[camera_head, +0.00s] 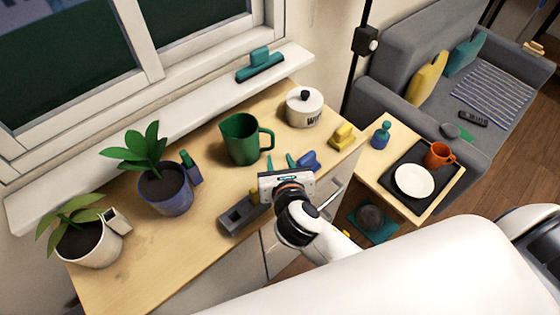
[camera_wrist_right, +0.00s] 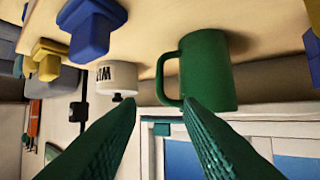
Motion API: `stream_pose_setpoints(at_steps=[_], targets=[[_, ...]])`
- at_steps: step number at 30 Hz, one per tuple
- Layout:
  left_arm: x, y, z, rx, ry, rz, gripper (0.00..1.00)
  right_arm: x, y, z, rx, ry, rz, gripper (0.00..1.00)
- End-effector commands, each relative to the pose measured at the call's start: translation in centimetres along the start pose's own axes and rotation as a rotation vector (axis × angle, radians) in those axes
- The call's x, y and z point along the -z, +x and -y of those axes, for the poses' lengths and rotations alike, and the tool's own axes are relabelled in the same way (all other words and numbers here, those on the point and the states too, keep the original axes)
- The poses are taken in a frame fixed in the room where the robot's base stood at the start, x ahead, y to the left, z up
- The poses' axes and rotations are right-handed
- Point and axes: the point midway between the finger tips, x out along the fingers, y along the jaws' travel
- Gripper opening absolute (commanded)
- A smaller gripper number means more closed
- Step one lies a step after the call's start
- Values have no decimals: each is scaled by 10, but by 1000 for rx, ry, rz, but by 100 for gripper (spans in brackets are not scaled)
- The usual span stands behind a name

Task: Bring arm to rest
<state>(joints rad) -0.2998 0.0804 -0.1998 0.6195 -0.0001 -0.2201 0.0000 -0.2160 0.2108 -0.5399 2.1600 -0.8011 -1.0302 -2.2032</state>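My right arm comes in from the lower right in the head view. Its gripper (camera_head: 281,161) is over the wooden counter (camera_head: 215,255), in front of the green mug (camera_head: 241,140). The two green fingers also show in the wrist view (camera_wrist_right: 161,103), spread apart with nothing between them. In that view the mug (camera_wrist_right: 208,72) appears beyond the fingertips; whether they touch it is hard to tell, but a gap seems to show. My left gripper is in neither view.
A white lidded pot (camera_head: 304,107), a yellow block-like piece (camera_head: 343,136) and a blue piece (camera_head: 309,160) are near the gripper. Two potted plants (camera_head: 163,185) (camera_head: 86,240) stand left. A side table carries a dark tray (camera_head: 393,160).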

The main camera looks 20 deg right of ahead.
Motion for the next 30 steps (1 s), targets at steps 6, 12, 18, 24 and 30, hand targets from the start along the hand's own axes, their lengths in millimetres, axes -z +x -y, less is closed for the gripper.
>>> stream_pose_setpoints(at_steps=[6, 12, 18, 24, 30], targets=[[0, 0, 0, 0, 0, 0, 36, 0, 0, 0, 0, 0, 0, 33], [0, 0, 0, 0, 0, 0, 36, -2, 0, -2, -4, 28, 9, 33], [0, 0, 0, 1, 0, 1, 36, -24, -9, -24, -77, 442, 134, 33], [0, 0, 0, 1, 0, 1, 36, -61, -35, -56, -289, 1163, 303, 33], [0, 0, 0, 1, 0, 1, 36, -92, -70, -77, -596, 1801, 382, 33]])
